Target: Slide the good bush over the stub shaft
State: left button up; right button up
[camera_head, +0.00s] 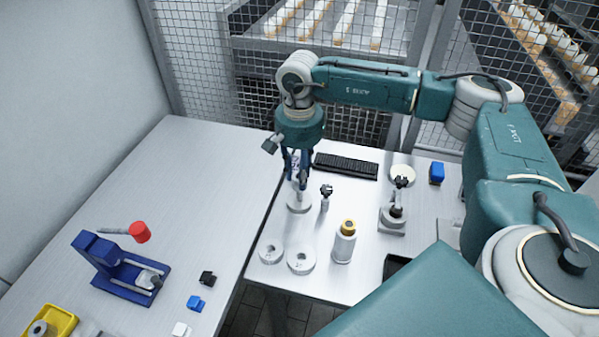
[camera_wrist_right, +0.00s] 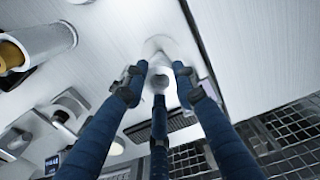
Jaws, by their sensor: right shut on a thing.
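My right gripper (camera_head: 299,184) points down with its blue fingers low over a round pale base (camera_head: 298,205) at the table's middle. In the right wrist view the fingers (camera_wrist_right: 158,75) close around a small grey ring-like piece (camera_wrist_right: 159,83), which looks like the bush. The pale base (camera_wrist_right: 165,47) lies just beyond it. The stub shaft looks to be on this base, but the fingers hide it. I cannot tell whether the bush is around the shaft or above it. My left gripper is in neither view.
A brass-topped cylinder (camera_head: 344,243) and a small black-knobbed post (camera_head: 325,197) stand close by. A grey clamp fixture (camera_head: 393,218) is at right, a black ridged strip (camera_head: 346,166) behind. A blue press (camera_head: 118,270) and yellow tray (camera_head: 62,321) are left. The left table's middle is clear.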

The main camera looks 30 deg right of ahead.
jog(key=shift+f+b, duration=2.05)
jog(key=shift+f, duration=0.6)
jog(key=o, duration=1.2)
jog(key=shift+o, duration=0.2)
notch_tip(320, 180, up, 12)
